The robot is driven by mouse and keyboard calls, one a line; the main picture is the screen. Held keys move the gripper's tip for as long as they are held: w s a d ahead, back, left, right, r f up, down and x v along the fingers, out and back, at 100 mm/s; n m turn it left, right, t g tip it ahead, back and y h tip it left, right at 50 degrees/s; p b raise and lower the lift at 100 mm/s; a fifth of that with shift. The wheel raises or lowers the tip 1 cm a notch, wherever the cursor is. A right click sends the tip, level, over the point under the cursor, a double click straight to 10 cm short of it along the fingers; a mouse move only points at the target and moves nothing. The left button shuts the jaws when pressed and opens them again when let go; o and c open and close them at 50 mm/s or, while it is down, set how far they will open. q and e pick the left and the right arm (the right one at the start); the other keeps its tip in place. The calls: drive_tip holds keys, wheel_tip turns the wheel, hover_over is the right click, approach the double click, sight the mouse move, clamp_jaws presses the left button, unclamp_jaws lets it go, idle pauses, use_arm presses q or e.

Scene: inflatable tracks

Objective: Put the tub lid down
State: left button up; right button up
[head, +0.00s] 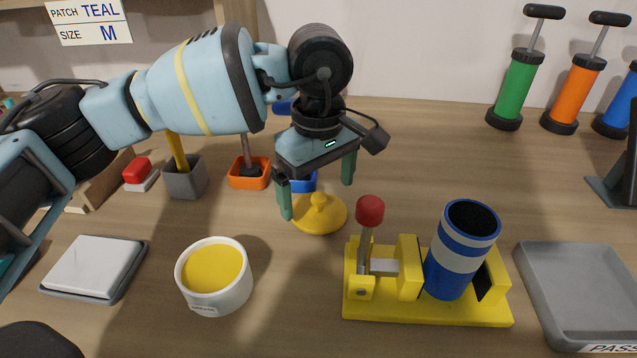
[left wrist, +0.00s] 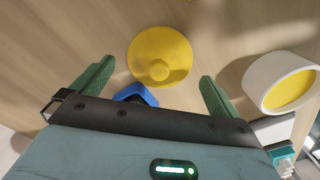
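The yellow round tub lid (head: 319,216) with its knob lies on the bench, knob up. It also shows in the left wrist view (left wrist: 160,50). My left gripper (head: 317,200) is open, pointing down over the lid, one finger to each side. In the left wrist view the fingers stand wide apart, nothing is between them, and the lid is just beyond their tips. The white tub (head: 213,275), filled with yellow, stands uncovered to the lower left of the lid; the left wrist view shows it at the right (left wrist: 290,85). My right gripper is not seen.
A yellow clamp fixture (head: 430,311) holds a blue-and-grey cylinder (head: 461,248) right of the lid. A blue holder (head: 303,182) and an orange holder (head: 248,178) stand behind it. A grey tray (head: 585,290) is at the right, a white pad (head: 93,265) at the left.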

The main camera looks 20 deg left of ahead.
sight(319, 197)
use_arm(q)
wheel_tip(319, 197, up, 13)
drive_tip(key=p, duration=0.1)
idle(0.6)
drive_tip(key=shift+r, duration=0.1)
